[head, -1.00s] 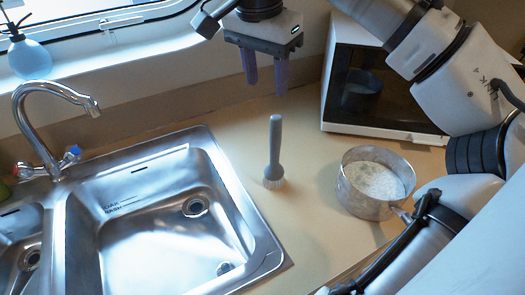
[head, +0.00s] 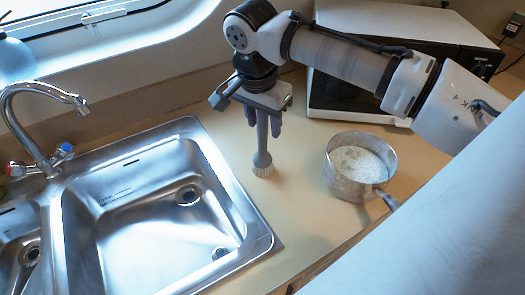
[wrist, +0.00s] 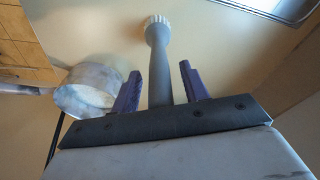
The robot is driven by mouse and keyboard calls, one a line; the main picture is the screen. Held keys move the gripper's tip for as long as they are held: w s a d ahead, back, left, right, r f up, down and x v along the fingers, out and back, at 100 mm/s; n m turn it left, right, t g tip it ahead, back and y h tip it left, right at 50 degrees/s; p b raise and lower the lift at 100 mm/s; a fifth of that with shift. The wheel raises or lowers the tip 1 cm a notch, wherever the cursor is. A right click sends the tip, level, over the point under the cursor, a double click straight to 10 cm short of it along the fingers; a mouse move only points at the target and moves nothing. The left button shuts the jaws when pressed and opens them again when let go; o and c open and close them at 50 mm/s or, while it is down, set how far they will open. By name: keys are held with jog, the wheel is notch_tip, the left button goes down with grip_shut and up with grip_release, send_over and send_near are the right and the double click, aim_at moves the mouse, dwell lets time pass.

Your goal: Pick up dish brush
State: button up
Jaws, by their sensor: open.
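The dish brush (head: 262,150) stands upright on the counter to the right of the sink, grey handle up and pale bristles down. It also shows in the wrist view (wrist: 159,65), its handle running between the two purple fingers. My gripper (head: 263,120) is open and points down over the top of the handle. In the wrist view my gripper (wrist: 160,82) has a finger on each side of the handle, with a visible gap on both sides. The handle's top end is hidden behind the gripper body in both views.
A metal saucepan (head: 345,185) with pale contents stands right of the brush. A white and black microwave (head: 340,97) is behind it. The steel sink (head: 150,220) and its tap (head: 45,125) are at left. Bare counter surrounds the brush base.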

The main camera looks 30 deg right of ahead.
jog(key=shift+f, duration=0.15)
jog(key=c, duration=1)
